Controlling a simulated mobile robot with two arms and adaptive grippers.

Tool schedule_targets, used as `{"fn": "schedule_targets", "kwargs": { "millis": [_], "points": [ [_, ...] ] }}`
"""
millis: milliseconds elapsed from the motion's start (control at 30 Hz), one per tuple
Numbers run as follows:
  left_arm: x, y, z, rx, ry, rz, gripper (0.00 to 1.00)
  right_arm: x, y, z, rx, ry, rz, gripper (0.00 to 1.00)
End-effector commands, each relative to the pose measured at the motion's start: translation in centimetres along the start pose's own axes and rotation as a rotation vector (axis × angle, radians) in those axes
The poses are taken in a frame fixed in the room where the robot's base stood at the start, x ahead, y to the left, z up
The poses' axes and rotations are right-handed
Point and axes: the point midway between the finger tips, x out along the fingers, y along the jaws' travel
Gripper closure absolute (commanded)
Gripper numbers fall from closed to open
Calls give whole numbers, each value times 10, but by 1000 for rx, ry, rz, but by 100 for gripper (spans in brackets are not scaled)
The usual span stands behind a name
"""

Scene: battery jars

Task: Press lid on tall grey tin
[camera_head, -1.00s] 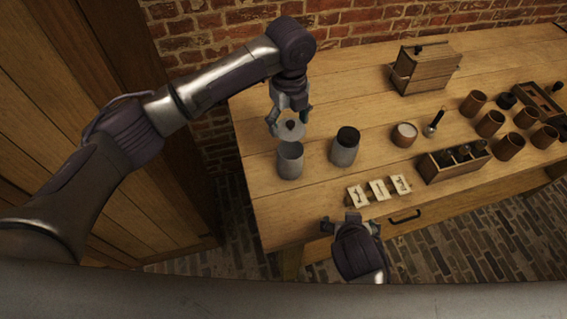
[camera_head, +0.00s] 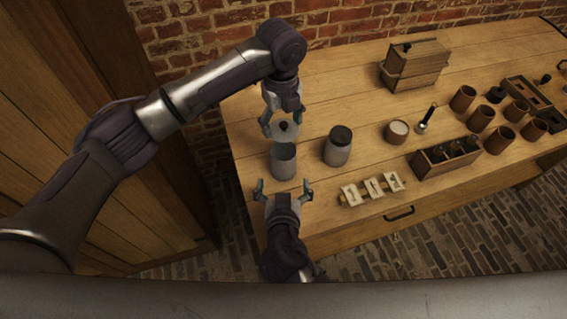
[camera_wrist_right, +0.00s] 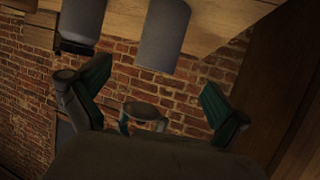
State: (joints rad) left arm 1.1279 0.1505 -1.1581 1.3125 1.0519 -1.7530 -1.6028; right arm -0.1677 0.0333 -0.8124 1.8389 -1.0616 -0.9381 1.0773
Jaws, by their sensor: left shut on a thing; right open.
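The tall grey tin (camera_head: 283,162) stands upright and open-topped near the table's left end. My left gripper (camera_head: 282,120) is shut on the grey lid (camera_head: 286,133), which has a dark knob, and holds it just above the tin; whether they touch is unclear. My right gripper (camera_head: 283,188) is open and empty, low in front of the tin, its fingers spread to either side. In the right wrist view, which looks upside down, the tin (camera_wrist_right: 165,35) is at the top, beyond the open right gripper (camera_wrist_right: 156,78).
A second grey tin with a dark lid (camera_head: 338,147) stands right of the open tin. A board with white cards (camera_head: 372,190) lies near the front edge. A pot (camera_head: 397,131), wooden rack (camera_head: 445,157), box (camera_head: 415,65) and several brown cups are farther right.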

Motion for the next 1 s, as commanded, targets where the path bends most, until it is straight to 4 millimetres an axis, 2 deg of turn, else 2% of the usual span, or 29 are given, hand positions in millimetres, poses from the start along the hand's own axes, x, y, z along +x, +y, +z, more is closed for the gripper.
{"fn": "schedule_targets", "kwargs": {
  "millis": [167, 400, 600, 800, 1000],
  "points": [
    [0, 0, 0, 0, 0, 0, 45, 21, 0, -1, -4, 3, 1, 0],
    [0, 0, 0, -1, 0, 0, 45, 67, 1, -1, -3, 2, 2, 0],
    [0, 0, 0, -1, 0, 0, 45, 99, 0, 0, -1, 0, 1, 0],
    [0, 0, 0, 0, 0, 0, 45, 115, 0, 0, 0, -1, 1, 0],
    [0, 0, 0, 0, 0, 0, 45, 118, 0, 0, 0, -2, 0, 0]
  ]
}}
